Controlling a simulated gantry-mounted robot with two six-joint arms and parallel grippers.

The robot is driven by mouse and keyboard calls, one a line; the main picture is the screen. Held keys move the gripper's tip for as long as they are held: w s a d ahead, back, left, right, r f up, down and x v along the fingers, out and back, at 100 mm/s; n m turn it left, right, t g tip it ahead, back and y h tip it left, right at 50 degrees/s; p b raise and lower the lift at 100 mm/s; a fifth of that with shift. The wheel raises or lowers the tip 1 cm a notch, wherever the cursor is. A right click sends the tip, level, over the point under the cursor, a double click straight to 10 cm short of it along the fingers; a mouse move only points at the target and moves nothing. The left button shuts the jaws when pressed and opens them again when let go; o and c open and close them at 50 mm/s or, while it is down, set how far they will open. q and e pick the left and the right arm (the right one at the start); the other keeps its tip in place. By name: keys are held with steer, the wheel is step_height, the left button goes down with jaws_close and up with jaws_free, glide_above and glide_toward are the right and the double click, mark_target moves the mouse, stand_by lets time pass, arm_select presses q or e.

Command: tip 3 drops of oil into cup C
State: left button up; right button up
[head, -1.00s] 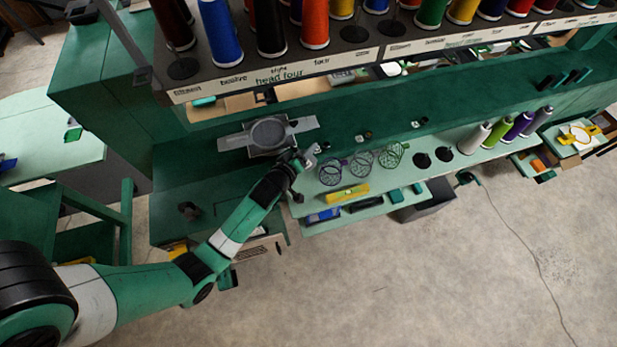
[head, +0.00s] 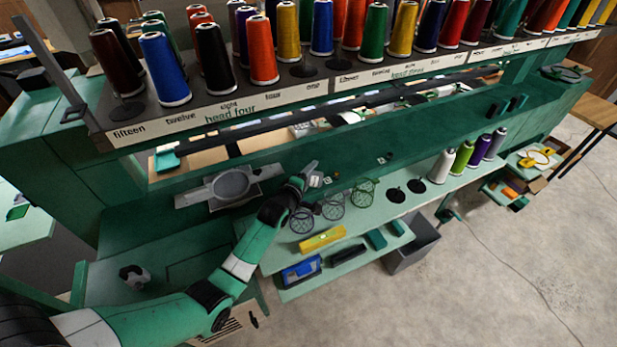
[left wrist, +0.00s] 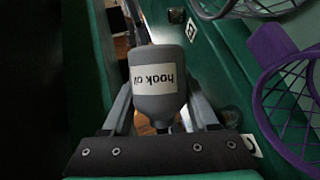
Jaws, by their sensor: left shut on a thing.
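My left gripper (head: 305,178) is at the back edge of the pale green shelf, just behind the wire cups. In the left wrist view it is shut on a grey oil bottle (left wrist: 160,75), whose "hook oil" label reads upside down. No drops show. Three open wire cups stand in a row on the shelf: a purple one (head: 302,221), a grey one (head: 333,206) and a green one (head: 364,192). The purple cup (left wrist: 290,95) is right of the bottle in the wrist view. My right gripper is out of view.
A yellow block (head: 322,239) lies in front of the cups. Black discs (head: 396,196) and several thread cones (head: 463,159) stand to their right. A grey round-faced bracket (head: 231,185) is left of my gripper. The thread rack (head: 330,85) runs above. A dark bin (head: 412,248) stands below.

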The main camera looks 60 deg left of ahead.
arm_select(q)
steer(key=shift+w+f+n+b, duration=0.1)
steer(key=shift+f+n+b, duration=0.2)
steer(key=shift+b, duration=0.1)
steer(key=shift+r, duration=0.15)
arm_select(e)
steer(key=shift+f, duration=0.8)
arm_select(q)
steer(key=shift+t, duration=0.3)
steer(key=shift+d+n+t+b, duration=0.1)
steer(key=shift+n+t+b, duration=0.3)
steer(key=shift+n+b, duration=0.5)
steer(key=shift+r, duration=0.1)
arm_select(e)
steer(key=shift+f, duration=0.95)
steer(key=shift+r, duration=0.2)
